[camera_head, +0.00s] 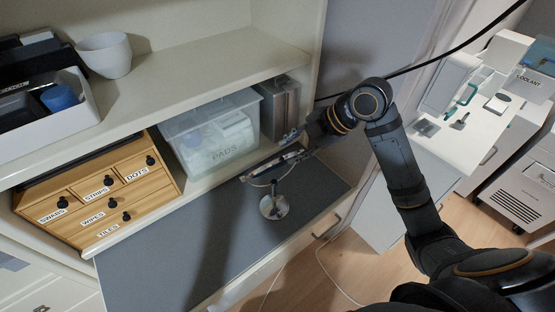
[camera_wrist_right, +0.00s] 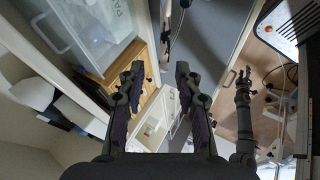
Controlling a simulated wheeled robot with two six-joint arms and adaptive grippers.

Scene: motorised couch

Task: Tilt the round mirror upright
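The round mirror (camera_head: 275,165) stands on the grey fold-down shelf on a thin stem with a round chrome base (camera_head: 273,206). In the head view its disc shows nearly edge-on, tilted close to flat. My right gripper (camera_head: 297,146) is at the disc's right side; whether it touches the disc cannot be told. In the right wrist view my right gripper (camera_wrist_right: 159,70) has its fingers apart, with a thin edge, seemingly the mirror (camera_wrist_right: 167,35), ahead of the gap. A dark gripper, seemingly my left one (camera_wrist_right: 243,78), shows at the right; its opening is unclear.
Behind the mirror are a clear bin labelled PADS (camera_head: 215,133), a grey box (camera_head: 281,108) and a wooden drawer unit (camera_head: 108,190). A cup (camera_head: 104,54) and a white tray (camera_head: 62,108) are on the upper shelf. The grey shelf (camera_head: 165,255) is clear at the left.

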